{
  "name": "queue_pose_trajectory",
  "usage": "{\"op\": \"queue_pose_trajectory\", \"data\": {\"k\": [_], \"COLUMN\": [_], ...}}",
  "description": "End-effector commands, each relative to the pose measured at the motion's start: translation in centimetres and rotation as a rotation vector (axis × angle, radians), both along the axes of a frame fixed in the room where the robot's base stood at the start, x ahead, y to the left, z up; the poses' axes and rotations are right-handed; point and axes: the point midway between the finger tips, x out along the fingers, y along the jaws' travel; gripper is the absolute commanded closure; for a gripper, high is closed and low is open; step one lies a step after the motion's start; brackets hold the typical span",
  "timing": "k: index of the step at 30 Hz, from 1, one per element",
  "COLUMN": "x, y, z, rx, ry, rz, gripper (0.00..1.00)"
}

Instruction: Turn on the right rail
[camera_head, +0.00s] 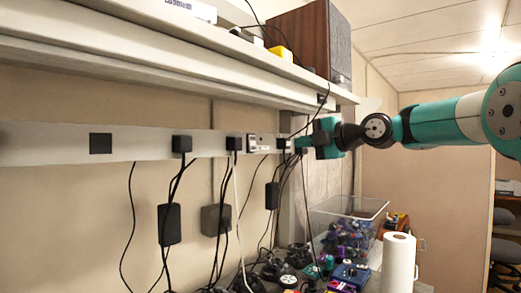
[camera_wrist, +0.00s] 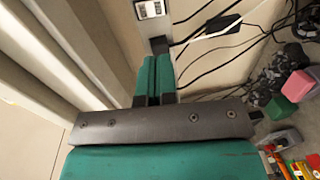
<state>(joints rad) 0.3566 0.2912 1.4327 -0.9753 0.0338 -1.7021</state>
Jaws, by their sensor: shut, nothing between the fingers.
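A long pale power rail (camera_head: 60,143) runs along the wall under the shelf, with black plugs in it. A small light switch panel (camera_head: 253,142) sits near its far right end; its switch position is too small to read. In the wrist view the panel (camera_wrist: 150,10) shows at the top, on the grey rail (camera_wrist: 152,28). My gripper (camera_head: 299,143) is at the rail's right end, right of the panel. Its teal fingers (camera_wrist: 155,60) are together and empty, pointing toward the rail just below the panel in the wrist view. I cannot tell whether the fingertips touch anything.
Black plugs (camera_head: 182,144) and hanging cables with adapters (camera_head: 169,224) crowd the wall below the rail. A shelf (camera_head: 150,60) overhangs it. A clear bin (camera_head: 350,212), a paper roll (camera_head: 398,264) and small parts stand below my arm.

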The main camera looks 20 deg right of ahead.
Motion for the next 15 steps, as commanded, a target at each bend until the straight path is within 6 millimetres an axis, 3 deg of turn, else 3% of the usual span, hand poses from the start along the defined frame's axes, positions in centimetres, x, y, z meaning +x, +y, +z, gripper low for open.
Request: {"op": "queue_pose_trajectory", "data": {"k": [8,15], "x": [0.8,4.3], "y": [0.6,3.4], "z": [0.1,-0.2], "rx": [0.002,0.002], "ry": [0.004,0.008], "rz": [0.002,0.004], "gripper": [1.0,1.0]}}
